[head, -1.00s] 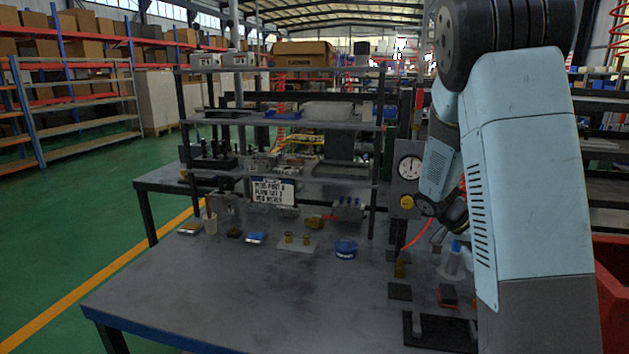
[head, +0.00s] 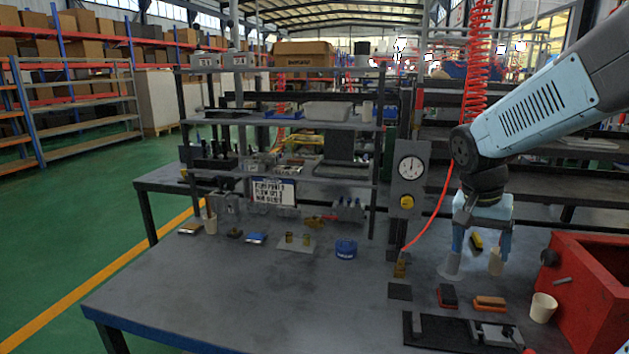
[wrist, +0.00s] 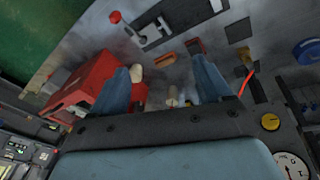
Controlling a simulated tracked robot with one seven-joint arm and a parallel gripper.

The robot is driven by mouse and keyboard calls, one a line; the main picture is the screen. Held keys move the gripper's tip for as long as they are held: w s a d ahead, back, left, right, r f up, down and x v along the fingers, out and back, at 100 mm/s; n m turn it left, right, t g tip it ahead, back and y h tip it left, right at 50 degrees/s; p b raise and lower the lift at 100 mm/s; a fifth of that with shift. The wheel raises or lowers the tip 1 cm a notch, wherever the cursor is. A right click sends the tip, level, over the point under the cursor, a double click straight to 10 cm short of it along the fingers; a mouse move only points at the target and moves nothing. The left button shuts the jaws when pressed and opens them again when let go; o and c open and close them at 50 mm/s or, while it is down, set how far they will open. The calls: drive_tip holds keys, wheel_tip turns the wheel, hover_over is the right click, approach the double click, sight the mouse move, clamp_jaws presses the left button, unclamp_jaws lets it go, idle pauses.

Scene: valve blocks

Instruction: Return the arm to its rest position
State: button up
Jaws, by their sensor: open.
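My arm comes in from the upper right in the head view, with my gripper (head: 482,246) hanging over the right part of the bench (head: 210,290). The jaws point down and stand apart. In the wrist view my gripper (wrist: 170,88) shows two blue-grey fingers spread wide, with nothing held between them.
A red box (head: 590,295) stands at the right edge, with a cream cup (head: 543,307) before it. A gauge panel (head: 410,175) with a red hose stands left of my gripper. Orange (head: 490,303) and dark red (head: 447,296) blocks lie in front. The bench's left front is clear.

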drive_tip(key=s+a+r+n+t+y, duration=0.2)
drive_tip(key=s+a+r+n+t, duration=0.2)
drive_tip(key=s, duration=0.6)
drive_tip(key=shift+a+r+n+t+y, duration=0.4)
drive_tip(key=shift+a+r+n, duration=1.15)
drive_tip(key=shift+a, duration=0.85)
